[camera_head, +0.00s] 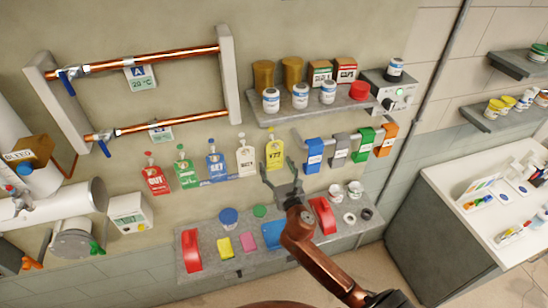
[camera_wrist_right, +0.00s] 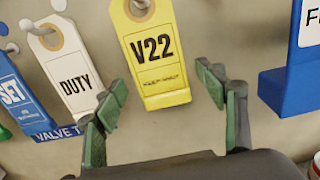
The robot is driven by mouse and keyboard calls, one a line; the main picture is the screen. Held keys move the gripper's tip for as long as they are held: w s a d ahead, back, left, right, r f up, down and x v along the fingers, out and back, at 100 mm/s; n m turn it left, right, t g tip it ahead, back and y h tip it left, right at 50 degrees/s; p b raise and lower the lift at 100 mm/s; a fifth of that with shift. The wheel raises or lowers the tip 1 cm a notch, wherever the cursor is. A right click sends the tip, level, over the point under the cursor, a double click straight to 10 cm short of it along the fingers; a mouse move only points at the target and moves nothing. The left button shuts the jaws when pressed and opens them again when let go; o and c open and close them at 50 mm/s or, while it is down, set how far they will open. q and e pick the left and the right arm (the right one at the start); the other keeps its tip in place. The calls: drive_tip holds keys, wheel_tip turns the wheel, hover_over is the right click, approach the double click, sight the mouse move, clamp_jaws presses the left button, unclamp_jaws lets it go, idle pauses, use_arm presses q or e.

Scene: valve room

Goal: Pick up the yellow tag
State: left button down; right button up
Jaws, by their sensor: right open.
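The yellow tag (camera_head: 274,152) hangs from a peg on the wall, at the right end of a row of hanging tags. In the right wrist view the yellow tag (camera_wrist_right: 155,55) reads "V22" and its top is cut off by the frame edge. My right gripper (camera_head: 280,172) is open and empty, just below the tag in the head view. In the right wrist view its two green-padded fingers (camera_wrist_right: 163,95) stand apart on either side of the tag's lower end, with no visible contact. My left gripper is not in view.
A white "DUTY" tag (camera_wrist_right: 72,70) hangs left of the yellow one, with blue, green and red tags beyond. A blue holder (camera_head: 314,155) projects from the wall at right. A stocked shelf (camera_head: 262,110) is above; a lower shelf (camera_head: 205,268) holds red handles and small items.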

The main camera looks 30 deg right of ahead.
drive_tip(key=shift+w+d+f, duration=0.1)
drive_tip(key=shift+w, duration=0.1)
drive_tip(key=shift+s, duration=0.1)
drive_tip(key=c, duration=1)
drive_tip(key=shift+r, duration=0.8)
drive_tip(key=b+v, duration=0.4)
drive_tip(key=v, duration=1.4)
drive_tip(key=shift+f, duration=0.1)
